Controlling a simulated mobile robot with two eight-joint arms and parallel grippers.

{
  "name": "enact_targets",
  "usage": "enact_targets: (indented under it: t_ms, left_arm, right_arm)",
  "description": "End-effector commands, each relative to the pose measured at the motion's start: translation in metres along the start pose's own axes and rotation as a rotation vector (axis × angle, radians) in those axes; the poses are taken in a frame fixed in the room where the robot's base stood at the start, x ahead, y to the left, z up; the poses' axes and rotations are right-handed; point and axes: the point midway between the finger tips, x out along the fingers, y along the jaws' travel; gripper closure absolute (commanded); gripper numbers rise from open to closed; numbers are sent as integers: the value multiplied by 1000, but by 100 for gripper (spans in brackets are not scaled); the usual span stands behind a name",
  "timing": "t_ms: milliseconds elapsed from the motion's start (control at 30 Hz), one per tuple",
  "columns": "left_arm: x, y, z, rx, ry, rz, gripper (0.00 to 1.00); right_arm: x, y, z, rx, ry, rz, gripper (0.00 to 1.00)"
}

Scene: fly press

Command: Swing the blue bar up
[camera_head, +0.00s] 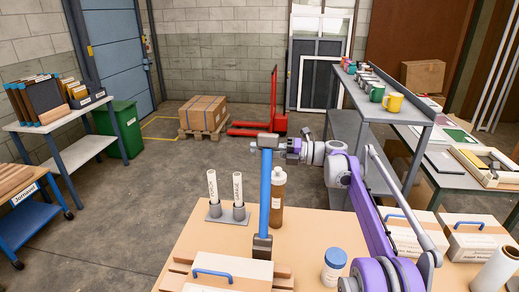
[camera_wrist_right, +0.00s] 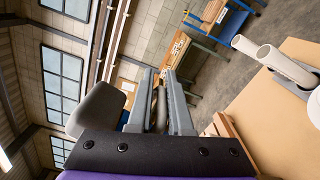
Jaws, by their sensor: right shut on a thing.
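The blue bar (camera_head: 265,195) stands nearly upright in the head view, rising from a dark block (camera_head: 262,246) at the table's front. A grey-brown head piece (camera_head: 268,139) sits at its top. My right gripper (camera_head: 283,148) comes in from the right and is shut at the bar's upper end, just below the head piece. In the right wrist view its two grey fingers (camera_wrist_right: 161,100) close around a dark, narrow part; its blue colour does not show there. My left gripper is in neither view.
A white jar with a blue lid (camera_head: 334,264) stands to the right. A box with a blue handle (camera_head: 235,268) lies in front.

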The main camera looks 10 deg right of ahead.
Motion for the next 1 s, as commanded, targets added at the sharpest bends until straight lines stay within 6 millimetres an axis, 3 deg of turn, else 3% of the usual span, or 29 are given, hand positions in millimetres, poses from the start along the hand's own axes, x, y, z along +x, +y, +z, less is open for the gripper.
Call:
enact_targets:
  t_ms: [33,167,200,333,833,1000]
  left_arm:
    - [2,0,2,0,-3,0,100]
    - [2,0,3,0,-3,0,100]
    - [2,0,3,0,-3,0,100]
    - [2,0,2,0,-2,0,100]
    - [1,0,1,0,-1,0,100]
    - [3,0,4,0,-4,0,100]
  right_arm:
    - [1,-10,-5,0,13,-12,100]
    - [1,-10,-5,-1,13,-12,100]
    - [1,-10,-5,-1,13,-12,79]
    - [1,-9,-5,-1,12,-13,58]
    - [-1,-5,-2,-1,6,-10,58]
    - [-17,-6,-2,0,4,-11,58]
